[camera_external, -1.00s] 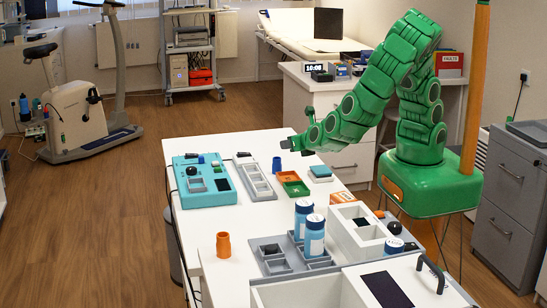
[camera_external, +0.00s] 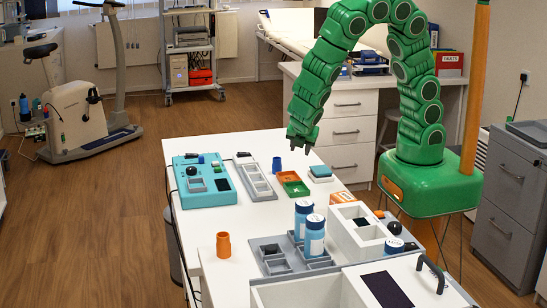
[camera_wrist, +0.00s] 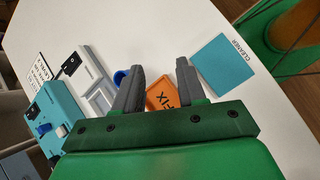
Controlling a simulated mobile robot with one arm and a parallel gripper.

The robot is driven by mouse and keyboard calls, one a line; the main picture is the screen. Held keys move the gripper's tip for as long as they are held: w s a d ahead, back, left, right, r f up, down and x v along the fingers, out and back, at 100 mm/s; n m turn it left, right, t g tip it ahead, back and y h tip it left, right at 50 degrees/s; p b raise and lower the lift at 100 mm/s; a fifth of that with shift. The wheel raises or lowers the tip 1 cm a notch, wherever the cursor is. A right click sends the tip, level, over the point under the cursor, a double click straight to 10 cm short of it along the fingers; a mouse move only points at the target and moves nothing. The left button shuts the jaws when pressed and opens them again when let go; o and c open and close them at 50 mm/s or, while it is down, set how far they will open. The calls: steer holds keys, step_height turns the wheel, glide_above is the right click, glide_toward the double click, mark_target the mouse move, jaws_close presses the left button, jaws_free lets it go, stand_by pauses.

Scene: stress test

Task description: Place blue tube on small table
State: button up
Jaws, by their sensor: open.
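The blue tube (camera_external: 277,165) stands upright on the white table (camera_external: 262,225), between the grey tray and the orange and green trays. My gripper (camera_external: 302,147) points down, a little above and to the right of the tube in the external view. In the wrist view my gripper (camera_wrist: 160,68) is open, its two dark fingers apart with nothing held between them. The blue tube (camera_wrist: 121,77) shows there just left of the left finger, which partly hides it. I cannot tell which surface is the small table.
The orange tray (camera_wrist: 162,95) and the teal cleaner pad (camera_wrist: 223,64) lie close by. A teal control box (camera_external: 205,190) and a grey tray (camera_external: 256,181) are to the left. Blue-labelled bottles (camera_external: 314,240) and an orange cup (camera_external: 223,245) stand nearer the camera.

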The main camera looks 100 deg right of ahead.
steer(key=m+y, duration=0.1)
steer(key=m, duration=0.1)
steer(key=m+t+y, duration=0.3)
steer(key=m+y, duration=0.3)
steer(key=m, duration=0.3)
glide_toward(275, 172)
steer(key=shift+s+d+f, duration=0.25)
steer(key=shift+d+f, duration=0.45)
steer(key=shift+f, duration=0.2)
steer(key=shift+w+f, duration=0.2)
steer(key=shift+f, duration=0.75)
steer(key=shift+w+f, duration=0.2)
steer(key=shift+f, duration=0.75)
steer(key=shift+w+f, duration=0.2)
steer(key=shift+f, duration=0.75)
steer(key=c, duration=0.7)
steer(key=shift+c, duration=0.2)
steer(key=shift+r, duration=0.15)
